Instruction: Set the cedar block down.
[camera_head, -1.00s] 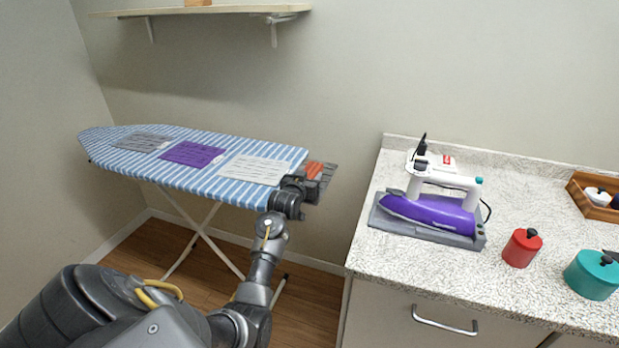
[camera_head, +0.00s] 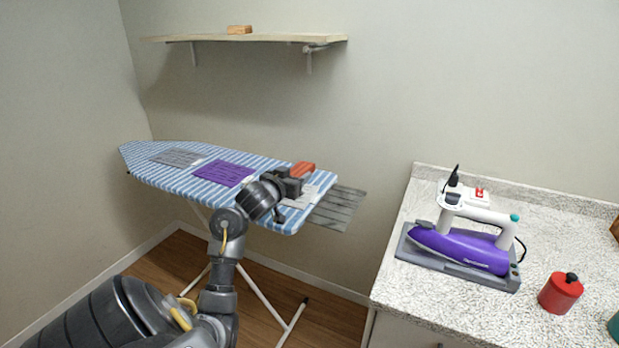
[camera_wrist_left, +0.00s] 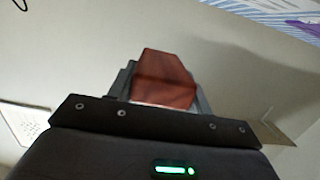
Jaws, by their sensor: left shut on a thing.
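The reddish-brown cedar block (camera_head: 303,169) is in my left gripper (camera_head: 288,182), which is shut on it. In the head view it appears in front of the right part of the ironing board (camera_head: 218,196), by a white panel (camera_head: 298,197); I cannot tell how high it is above the board. In the left wrist view the block (camera_wrist_left: 164,78) sticks out between the dark fingers of the gripper (camera_wrist_left: 163,95), partly hidden by the gripper body. My right gripper is not in view.
A wall shelf (camera_head: 268,39) holds a small light-brown block (camera_head: 240,30). The board carries a purple panel (camera_head: 224,173) and a grey panel (camera_head: 177,157); a grey slatted rack (camera_head: 338,208) is at its right end. The counter (camera_head: 402,293) holds an iron (camera_head: 462,248) and a red canister (camera_head: 560,293).

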